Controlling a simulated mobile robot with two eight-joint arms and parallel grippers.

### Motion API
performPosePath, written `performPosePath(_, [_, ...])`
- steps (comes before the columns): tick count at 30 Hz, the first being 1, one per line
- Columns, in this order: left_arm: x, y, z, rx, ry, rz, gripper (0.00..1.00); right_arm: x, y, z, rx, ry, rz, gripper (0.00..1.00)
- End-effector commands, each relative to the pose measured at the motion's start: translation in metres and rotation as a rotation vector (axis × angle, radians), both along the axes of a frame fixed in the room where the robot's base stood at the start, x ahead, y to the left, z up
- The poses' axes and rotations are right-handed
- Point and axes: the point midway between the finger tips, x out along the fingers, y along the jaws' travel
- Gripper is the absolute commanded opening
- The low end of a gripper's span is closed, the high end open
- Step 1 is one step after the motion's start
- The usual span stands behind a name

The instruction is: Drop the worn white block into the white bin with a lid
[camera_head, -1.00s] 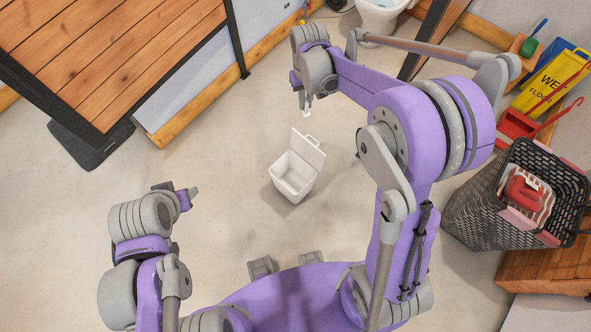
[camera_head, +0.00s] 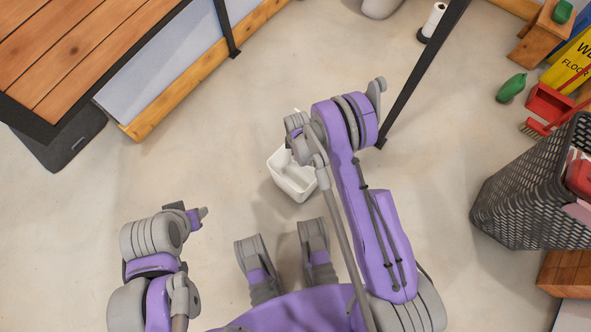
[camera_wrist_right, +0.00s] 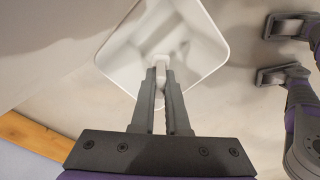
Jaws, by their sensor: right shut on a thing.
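The white bin (camera_head: 293,184) stands on the floor in the middle of the head view, its top open; my right arm mostly hides its lid. In the right wrist view the bin's pale inside (camera_wrist_right: 195,38) opens under my right gripper (camera_wrist_right: 160,72). That gripper is shut on the small worn white block (camera_wrist_right: 161,60), which shows at the fingertips over the bin's opening. In the head view the right fingertips and the block are hidden by the arm. My left gripper (camera_head: 203,214) is away to the left of the bin, its jaw gap too small to judge.
A dark mesh basket (camera_head: 500,205) with red items stands at the right. A green bottle-like thing (camera_head: 511,88) and a red dustpan (camera_head: 548,103) lie behind it. A wooden-topped table (camera_head: 75,50) fills the upper left. Floor around the bin is clear.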

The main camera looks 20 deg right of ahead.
Motion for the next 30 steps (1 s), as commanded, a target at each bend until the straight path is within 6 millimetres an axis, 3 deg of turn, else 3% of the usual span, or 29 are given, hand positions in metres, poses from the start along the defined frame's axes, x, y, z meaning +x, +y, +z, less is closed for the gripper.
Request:
performPosePath(1, [0.001,0.000,-0.008,0.000,0.002,0.000,0.50,-0.001,0.001,-0.014,0.000,0.000,0.024,0.00])
performPosePath(8, [0.003,0.000,-0.018,0.000,0.004,0.000,0.50,-0.002,0.002,-0.049,0.001,-0.002,0.061,0.00])
performPosePath(18, [0.006,0.000,-0.037,0.000,0.007,0.000,0.50,-0.002,0.002,-0.136,0.001,-0.002,0.059,0.00])
performPosePath(30, [0.007,0.000,-0.043,0.000,0.007,0.000,0.50,-0.002,0.002,-0.176,0.001,-0.002,0.058,0.00])
